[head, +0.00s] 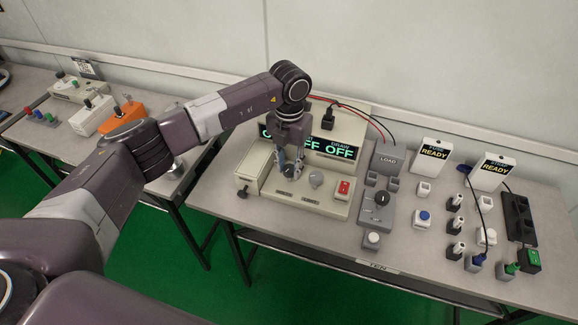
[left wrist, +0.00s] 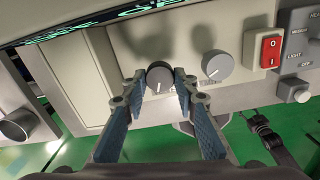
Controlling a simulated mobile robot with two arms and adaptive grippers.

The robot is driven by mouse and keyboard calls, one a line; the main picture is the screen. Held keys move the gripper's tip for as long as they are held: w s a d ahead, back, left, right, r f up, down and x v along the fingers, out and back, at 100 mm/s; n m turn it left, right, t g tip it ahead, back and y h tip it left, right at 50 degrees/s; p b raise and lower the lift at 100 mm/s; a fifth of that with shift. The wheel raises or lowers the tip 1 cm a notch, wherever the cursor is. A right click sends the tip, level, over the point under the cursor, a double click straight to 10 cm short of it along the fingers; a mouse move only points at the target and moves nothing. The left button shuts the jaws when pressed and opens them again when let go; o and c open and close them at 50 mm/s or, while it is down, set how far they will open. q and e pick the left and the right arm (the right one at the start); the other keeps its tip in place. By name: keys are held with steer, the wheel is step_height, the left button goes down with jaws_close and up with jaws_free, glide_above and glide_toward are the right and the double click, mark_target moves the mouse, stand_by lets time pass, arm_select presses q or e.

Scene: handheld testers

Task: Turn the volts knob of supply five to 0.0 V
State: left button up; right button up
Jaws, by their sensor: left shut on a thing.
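A beige supply (head: 318,207) with dark displays (head: 335,148) reading OFF in green stands on the table. My left gripper (head: 288,170) is over its front panel. In the left wrist view, my left gripper (left wrist: 160,82) has its two fingers on either side of a dark round knob (left wrist: 159,76) with a pale pointer line, shut on it. Knob labels are too small to read.
A red rocker switch (head: 344,188) is right of the grey knob. A grey LOAD box (head: 386,160), a grey unit with a black knob (head: 377,210), and two READY signs (head: 433,149) stand further right. Another table (head: 50,140) with testers is at left.

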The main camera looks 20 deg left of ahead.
mark_target(290, 169)
arm_select(q)
steer(key=shift+n, duration=1.9)
steer(key=shift+w, duration=0.1)
steer(key=o, duration=1.1)
steer(key=shift+o, duration=0.2)
step_height(290, 169, up, 12)
steer(key=shift+d, duration=0.1)
